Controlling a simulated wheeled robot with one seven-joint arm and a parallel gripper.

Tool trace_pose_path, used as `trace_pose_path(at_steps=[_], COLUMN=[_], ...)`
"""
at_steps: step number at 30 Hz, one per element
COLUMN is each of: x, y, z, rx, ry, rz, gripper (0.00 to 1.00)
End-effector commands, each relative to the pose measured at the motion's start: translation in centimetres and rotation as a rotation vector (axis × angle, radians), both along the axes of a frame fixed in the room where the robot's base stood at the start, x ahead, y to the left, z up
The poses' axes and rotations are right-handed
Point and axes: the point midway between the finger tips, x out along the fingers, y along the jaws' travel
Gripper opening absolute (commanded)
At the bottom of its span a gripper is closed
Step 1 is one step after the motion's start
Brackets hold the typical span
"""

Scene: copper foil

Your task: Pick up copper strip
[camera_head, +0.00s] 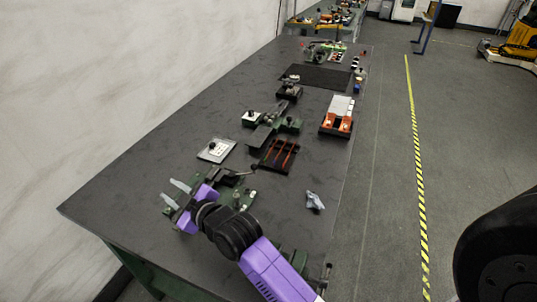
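Several thin copper-orange strips (281,153) lie side by side in a black tray (263,164) near the middle of the bench. I cannot tell which one the task means. My gripper (174,193) is over the near left part of the bench, left of and nearer than the tray. Its two grey fingers are apart, with nothing visible between them. The gripper does not touch the strips. My purple and black wrist and forearm hide part of the near bench.
The long dark bench (190,122) runs along a pale wall. A green fixture (290,124) stands behind the tray, with an orange and white holder (338,117) to the right. A white plate (217,150) lies left; a small grey part (314,201) lies near the right edge.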

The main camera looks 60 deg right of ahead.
Motion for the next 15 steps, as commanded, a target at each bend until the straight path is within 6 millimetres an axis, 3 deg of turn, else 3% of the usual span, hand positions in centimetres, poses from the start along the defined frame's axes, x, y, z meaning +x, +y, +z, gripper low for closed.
trace_pose_path(at_steps=[1, 3, 8, 11, 15], x=[1.8, 3.5, 5.7, 5.7, 3.2], y=[-2.0, -3.9, -9.2, -13.7, -21.1], z=[0.5, 0.1, -1.4, -2.2, -2.5], rx=[-0.072, -0.173, -0.426, -0.589, -0.789], ry=[0.046, 0.138, 0.397, 0.595, 0.898], rz=[0.013, 0.047, 0.149, 0.230, 0.358], gripper=[0.28, 0.28, 0.28, 0.28, 0.28])
